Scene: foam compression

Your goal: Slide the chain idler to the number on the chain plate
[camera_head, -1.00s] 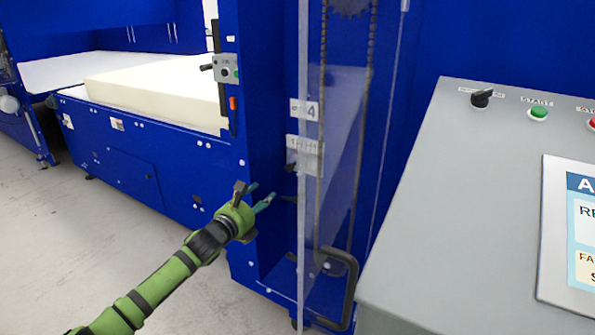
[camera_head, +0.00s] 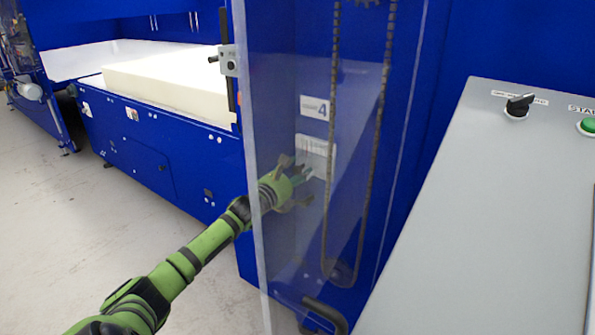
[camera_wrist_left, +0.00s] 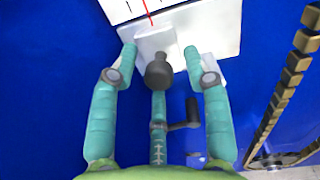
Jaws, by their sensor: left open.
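The chain plate (camera_head: 316,146) is a white plate with scale marks on the blue wall, seen through a clear panel in the head view. It shows close up in the left wrist view (camera_wrist_left: 222,22). The chain idler (camera_wrist_left: 157,40) is a pale block with a red pointer line and a dark round knob (camera_wrist_left: 158,70). My left gripper (camera_head: 304,173) is at the plate, behind the clear panel. In the left wrist view its teal fingers (camera_wrist_left: 160,55) are open, with two on either side of the knob and one below it. The scale's numbers are unreadable. My right gripper is not in view.
The clear panel (camera_head: 275,270) with a black handle (camera_head: 325,315) stands between the camera and the gripper. A label with a 4 (camera_head: 314,108) is above the plate. A chain (camera_wrist_left: 285,85) hangs to the right. A black lever (camera_wrist_left: 190,115) is below the knob. A grey console (camera_head: 450,220) stands right.

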